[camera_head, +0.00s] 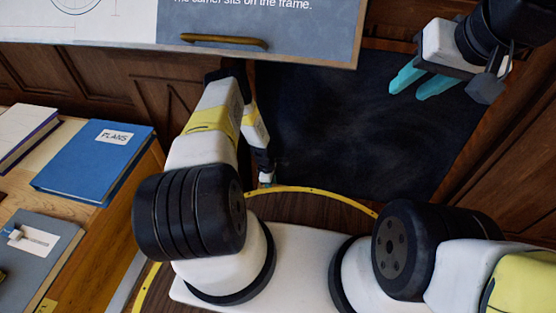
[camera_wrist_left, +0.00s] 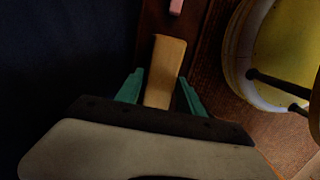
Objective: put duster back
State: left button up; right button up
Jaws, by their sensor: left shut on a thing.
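The duster (camera_wrist_left: 164,62) shows in the left wrist view as a tan wooden block between the two teal fingers of my left gripper (camera_wrist_left: 158,92), which is shut on it. The duster points toward a brown wooden ledge beside a dark board.
A pink chalk-like piece (camera_wrist_left: 176,6) lies on the ledge beyond the duster. A round yellow thing with a pale rim (camera_wrist_left: 285,50) is at the right there. A drafting board with a brass handle (camera_head: 225,42) is at the top. A blue PLANS book (camera_head: 90,165) lies on the left desk.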

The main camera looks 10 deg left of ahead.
pick_arm(q)
jog(key=shift+f, duration=0.45)
jog(key=shift+f, duration=0.1)
jog(key=o, duration=0.9)
jog(key=r, duration=0.5)
jog(key=a+r, duration=0.1)
jog(key=r, duration=0.1)
jog(key=shift+r, duration=0.35)
